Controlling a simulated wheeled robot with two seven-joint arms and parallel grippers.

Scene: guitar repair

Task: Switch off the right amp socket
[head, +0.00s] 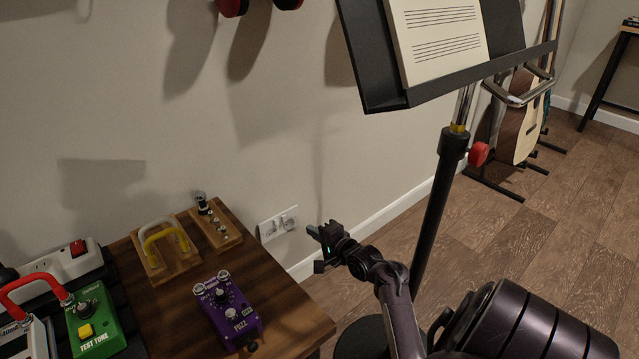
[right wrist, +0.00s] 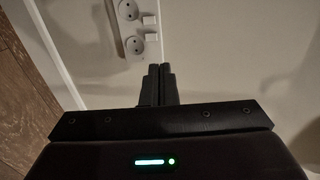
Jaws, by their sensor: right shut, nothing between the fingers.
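A white double socket plate (head: 278,224) is on the wall just beyond the wooden table. The right wrist view shows it at the upper left, with two round outlets and small white rocker switches. The outlet nearer my fingers there (right wrist: 134,45) appears to be the right one, with its switch (right wrist: 150,37) beside it. I cannot tell the switch positions. My right gripper (head: 318,233) is shut and empty, to the right of the plate in the head view. In the wrist view its fingertips (right wrist: 159,68) are close below that outlet and seem apart from it. My left gripper is not in view.
A music stand (head: 438,190) rises right of my right gripper. Guitars (head: 522,125) stand farther back.

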